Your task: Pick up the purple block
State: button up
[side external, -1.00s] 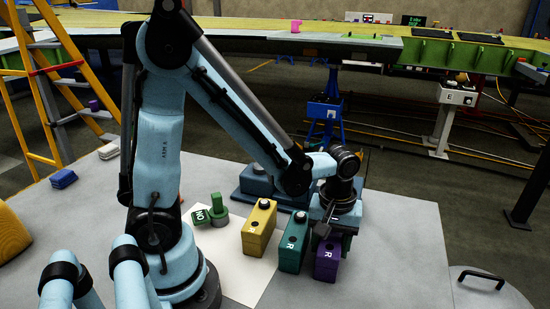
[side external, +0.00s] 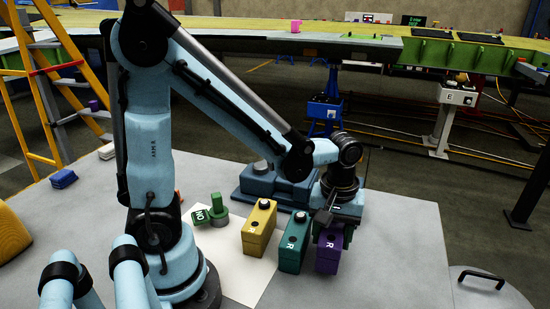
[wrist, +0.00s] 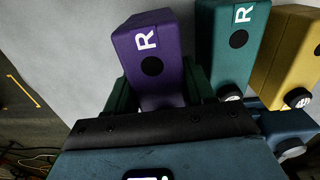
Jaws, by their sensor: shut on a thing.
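The purple block (side external: 328,258), marked with a white R and a dark round spot, is at the right end of a row of blocks in the side view. My gripper (side external: 329,236) is above it, with its green fingers shut on the block's upper part. In the wrist view the purple block (wrist: 152,58) sits between the two green fingers of my gripper (wrist: 160,92). The block looks a little above the table and roughly upright; the exact gap under it is hard to tell.
A teal block (side external: 293,246) stands close to the left of the purple one, with a yellow block (side external: 259,230) beyond it. A blue fixture (side external: 262,182) lies behind. A green part (side external: 217,211) is farther left.

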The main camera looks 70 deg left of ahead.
jog(key=shift+r, duration=0.85)
jog(key=s+d+r, duration=0.6)
jog(key=d, duration=0.2)
jog(key=w+a+r+m, duration=0.1)
jog(key=w+a, duration=0.7)
jog(key=a, duration=0.4)
jog(key=w+a+r, duration=0.1)
jog(key=w+a, duration=0.6)
jog(key=a, duration=0.4)
jog(key=shift+w+f, duration=0.2)
jog(key=shift+f, duration=3.6)
jog(key=shift+f, duration=0.25)
jog(key=shift+f, duration=0.3)
